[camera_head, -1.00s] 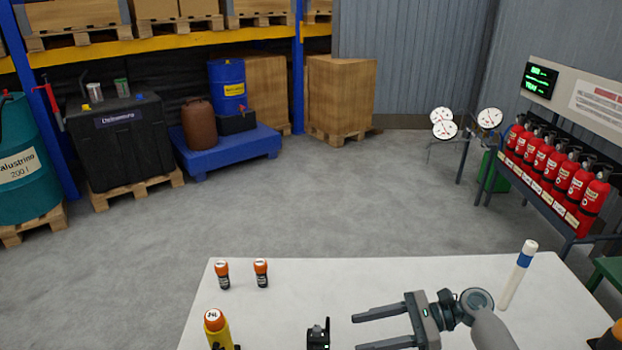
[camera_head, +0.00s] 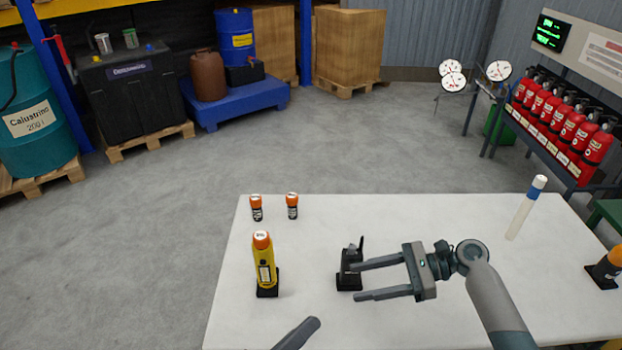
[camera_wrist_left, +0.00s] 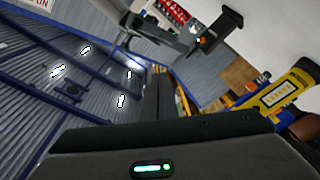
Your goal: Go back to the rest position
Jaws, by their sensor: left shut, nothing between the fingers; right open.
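My left gripper (camera_head: 312,324) shows at the bottom edge of the head view, near the table's front, shut and empty. In the left wrist view its fingers (camera_wrist_left: 158,95) lie together. My right gripper (camera_head: 357,282) comes in from the right over the table, open and pointing left, with no object visibly held. Its fingertips overlap the small black stand (camera_head: 348,283) in the picture; whether they touch it I cannot tell. The yellow bottle-like object with an orange cap (camera_head: 263,262) stands upright in a black holder to the left.
The white table (camera_head: 430,220) also bears two small orange-capped canisters (camera_head: 256,208) (camera_head: 292,206) at the back left. A white stick with a blue band (camera_head: 525,208) is at the right, and an orange-and-black object (camera_head: 606,267) at the right edge. The table's middle back is clear.

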